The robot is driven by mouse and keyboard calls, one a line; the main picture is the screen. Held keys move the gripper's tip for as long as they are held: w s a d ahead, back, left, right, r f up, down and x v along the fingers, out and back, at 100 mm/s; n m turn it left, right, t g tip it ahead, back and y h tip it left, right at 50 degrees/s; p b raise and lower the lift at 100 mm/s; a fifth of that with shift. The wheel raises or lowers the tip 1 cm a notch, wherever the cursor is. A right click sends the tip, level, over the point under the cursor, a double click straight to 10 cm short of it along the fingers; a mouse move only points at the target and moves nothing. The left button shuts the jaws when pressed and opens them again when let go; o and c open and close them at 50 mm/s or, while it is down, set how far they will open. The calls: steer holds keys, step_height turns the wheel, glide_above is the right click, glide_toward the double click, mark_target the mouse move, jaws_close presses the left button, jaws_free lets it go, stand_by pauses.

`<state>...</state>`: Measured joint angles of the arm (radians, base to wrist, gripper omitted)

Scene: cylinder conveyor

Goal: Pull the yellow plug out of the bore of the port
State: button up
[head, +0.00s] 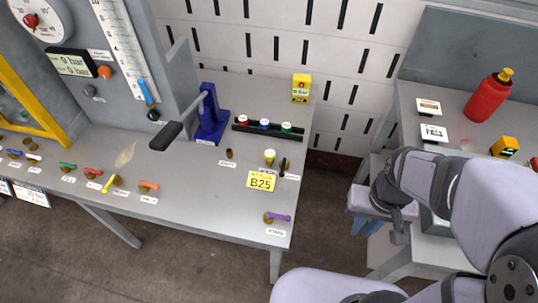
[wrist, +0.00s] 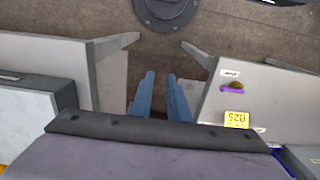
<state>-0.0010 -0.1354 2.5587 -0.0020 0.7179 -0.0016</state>
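A yellow handle (head: 108,184) also lies along the front row of the bench beside a brown round fitting (head: 118,180). My gripper (head: 366,228) is right of the bench, over the gap between two tables. Its blue fingers, also in the wrist view (wrist: 161,76), are apart with nothing between them.
A black rack with coloured caps (head: 268,128), a blue stand (head: 211,118) and a black lever grip (head: 166,136) are on the bench. A purple handle (head: 279,217) lies at its near right corner. A red bottle (head: 489,97) stands on the right table.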

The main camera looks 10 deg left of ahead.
steer(key=o, duration=0.4)
steer(key=shift+w+a, duration=0.15)
steer(key=shift+w, duration=0.3)
steer(key=n+t+y+b, duration=0.1)
steer(key=n+t+b, duration=0.25)
steer(key=b, duration=0.25)
glide_above(270, 153)
steer(key=s, duration=0.3)
step_height(270, 153, down, 5)
steer(key=shift+m+t, duration=0.25)
steer(key=shift+t, duration=0.1)
steer(key=shift+d+p+x, duration=0.15)
steer(key=shift+p+x, duration=0.25)
steer(key=shift+x, duration=1.4)
steer(key=shift+d+p+x, duration=0.15)
steer(key=shift+p+x, duration=0.25)
steer(key=shift+x, duration=1.4)
steer(key=shift+w+r, duration=0.1)
steer(key=shift+w, duration=0.05)
jaws_close()
